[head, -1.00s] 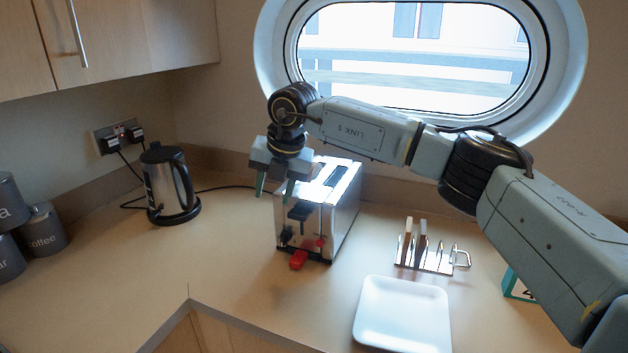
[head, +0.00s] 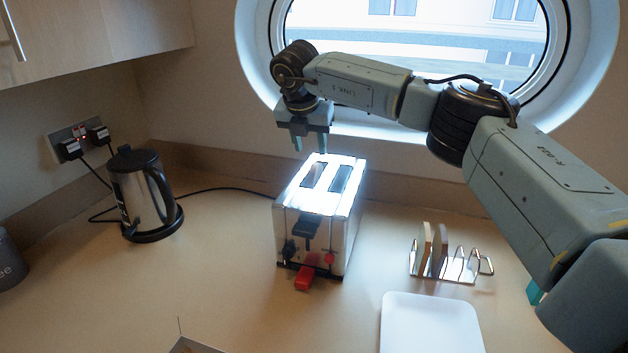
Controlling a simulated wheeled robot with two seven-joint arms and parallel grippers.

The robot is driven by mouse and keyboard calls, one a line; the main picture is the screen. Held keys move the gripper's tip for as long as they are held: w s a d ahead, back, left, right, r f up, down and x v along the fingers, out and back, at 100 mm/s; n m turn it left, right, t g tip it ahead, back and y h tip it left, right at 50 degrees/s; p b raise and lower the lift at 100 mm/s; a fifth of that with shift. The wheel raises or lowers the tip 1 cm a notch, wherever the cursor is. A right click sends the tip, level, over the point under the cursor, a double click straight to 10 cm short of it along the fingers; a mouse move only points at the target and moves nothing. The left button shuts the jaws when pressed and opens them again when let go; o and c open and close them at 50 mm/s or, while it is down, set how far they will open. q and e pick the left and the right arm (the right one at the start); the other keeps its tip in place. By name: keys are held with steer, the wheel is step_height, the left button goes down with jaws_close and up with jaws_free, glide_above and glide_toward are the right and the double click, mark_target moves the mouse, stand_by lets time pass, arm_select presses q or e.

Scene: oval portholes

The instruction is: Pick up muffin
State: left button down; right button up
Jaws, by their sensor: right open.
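No muffin can be made out in the head view. My right gripper (head: 311,143) is open and points down, with nothing between its fingers. It is above the back of the silver toaster (head: 318,222), and its fingertips look apart from the toaster's top. The toaster's two slots show as dark openings, and I cannot tell whether anything is inside them. My left gripper is out of the picture.
A kettle (head: 146,195) stands at left on its base, its cord running behind the toaster. A toast rack (head: 458,266) holding slices stands at right. A white plate (head: 432,325) lies in front of it.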

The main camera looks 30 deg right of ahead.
mark_target(314, 166)
steer(key=shift+w+d+f, duration=0.15)
steer(key=shift+d+f, duration=0.05)
steer(key=shift+f, duration=0.45)
steer(key=shift+w+f, duration=0.2)
steer(key=shift+f, duration=0.15)
steer(key=x, duration=0.2)
steer(key=shift+d+f+p, duration=0.25)
steer(key=shift+p, duration=0.15)
steer(key=shift+x, duration=1.15)
steer(key=shift+w+d+f, duration=0.1)
steer(key=shift+f, duration=0.15)
steer(key=shift+c, duration=0.3)
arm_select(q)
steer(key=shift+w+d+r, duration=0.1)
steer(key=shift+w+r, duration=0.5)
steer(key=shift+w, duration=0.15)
arm_select(e)
jaws_close()
